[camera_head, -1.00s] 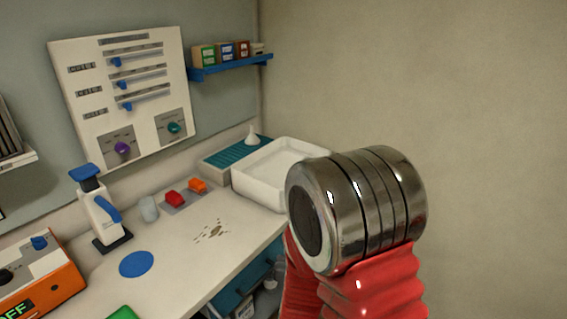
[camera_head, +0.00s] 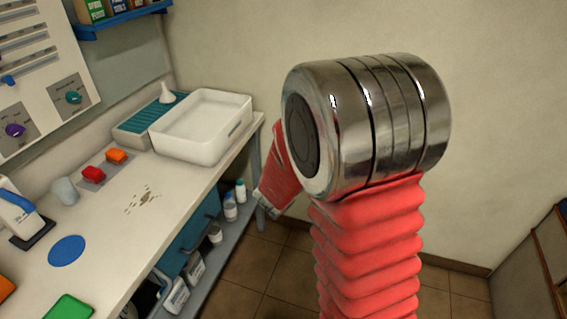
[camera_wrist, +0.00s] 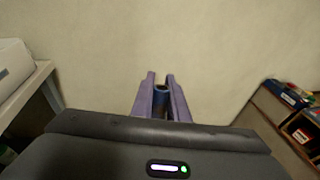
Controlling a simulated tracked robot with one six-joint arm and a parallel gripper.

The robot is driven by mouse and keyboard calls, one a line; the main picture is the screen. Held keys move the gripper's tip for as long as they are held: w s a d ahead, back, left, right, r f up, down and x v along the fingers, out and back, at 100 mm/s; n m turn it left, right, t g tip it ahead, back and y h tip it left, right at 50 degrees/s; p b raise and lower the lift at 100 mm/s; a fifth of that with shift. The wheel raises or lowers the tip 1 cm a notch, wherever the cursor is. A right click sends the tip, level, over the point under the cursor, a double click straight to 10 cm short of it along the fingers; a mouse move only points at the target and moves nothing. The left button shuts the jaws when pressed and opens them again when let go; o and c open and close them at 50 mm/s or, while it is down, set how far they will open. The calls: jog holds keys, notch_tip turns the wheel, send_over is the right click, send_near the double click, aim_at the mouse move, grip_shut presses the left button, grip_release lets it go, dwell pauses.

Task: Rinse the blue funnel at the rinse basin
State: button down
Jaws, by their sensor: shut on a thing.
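The blue funnel (camera_wrist: 161,92) shows as a small blue, round piece between the purple fingers of my gripper (camera_wrist: 160,82) in the wrist view. The gripper is shut on it, against a bare wall. Most of the funnel is hidden by the fingers. The white rinse basin (camera_head: 243,119) stands at the far right end of the bench in the head view. A white basin-like edge (camera_wrist: 14,62) shows at the left in the wrist view. My gripper is to the right of it and apart. The head view hides the gripper behind my arm.
A white funnel (camera_head: 167,94) stands on a teal ribbed rack (camera_head: 140,124) beside the basin. A brown stain (camera_head: 146,196) and a blue disc (camera_head: 67,250) lie on the bench (camera_head: 110,225). A wooden shelf unit (camera_wrist: 285,125) is at the right. Floor between is clear.

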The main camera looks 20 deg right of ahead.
jog(key=s+d+r+m+g+y, duration=0.15)
jog(key=s+d+m+g, duration=0.75)
jog(key=s+d, duration=1)
jog(key=s+d+r+m+g+y, duration=0.1)
jog(key=s+d+m+y, duration=0.1)
jog(key=s, duration=0.6)
jog(key=s+d+r+m+g+y, duration=0.1)
jog(key=s+d+m+g+y, duration=0.1)
jog(key=s+d, duration=0.3)
jog(key=s+d+r+m+g+y, duration=0.1)
jog(key=s+d+r+m+y, duration=0.1)
jog(key=s, duration=0.9)
jog(key=shift+d+m+g+y, duration=0.3)
jog(key=shift+d+m+y, duration=0.15)
jog(key=shift+d, duration=0.6)
jog(key=shift+s+r, duration=0.1)
